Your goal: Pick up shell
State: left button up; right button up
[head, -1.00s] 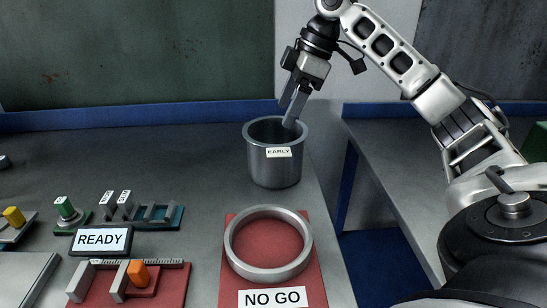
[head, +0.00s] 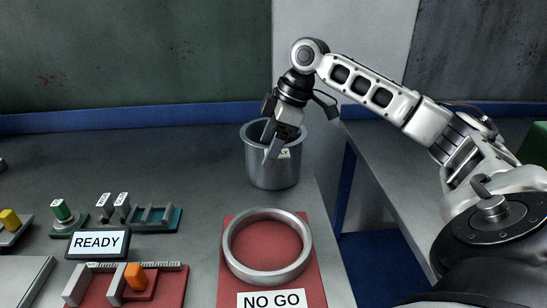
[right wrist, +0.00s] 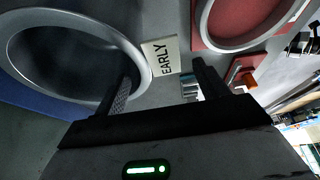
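A grey metal pot-shaped shell (head: 270,174) stands upright and open-topped near the right edge of the bench, with a white EARLY label (right wrist: 160,57) on its side. My right gripper (head: 270,145) points down at the shell's near rim and partly covers the label. In the right wrist view its fingers are apart with nothing clamped between them. One finger overlaps the shell's mouth (right wrist: 60,55) and the other is outside by the label, so they seem to straddle the wall. Whether either touches the shell is unclear. My left gripper is not in view.
A metal ring (head: 232,258) lies on a red mat (head: 230,290) marked NO GO in front of the shell. A READY sign (head: 98,243), small fixtures and an orange block (head: 136,276) are at left. A gap separates this bench from the right one.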

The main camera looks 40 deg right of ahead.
jog(key=c, duration=1.4)
jog(key=shift+r, duration=0.1)
jog(key=shift+w+r, duration=0.1)
jog(key=shift+r, duration=0.4)
jog(key=shift+c, duration=0.3)
notch_tip(320, 180, up, 2)
jog(key=shift+r, duration=0.25)
jog(key=s+a+r, duration=0.3)
jog(key=a+r, duration=0.1)
jog(key=a, duration=0.2)
jog(key=s+a+r+p, duration=0.1)
jog(key=s+a+r, duration=0.2)
jog(key=a+r, duration=0.2)
jog(key=shift+s+a+r, duration=0.2)
jog(key=shift+s+a, duration=0.15)
jog(key=shift+a, duration=0.35)
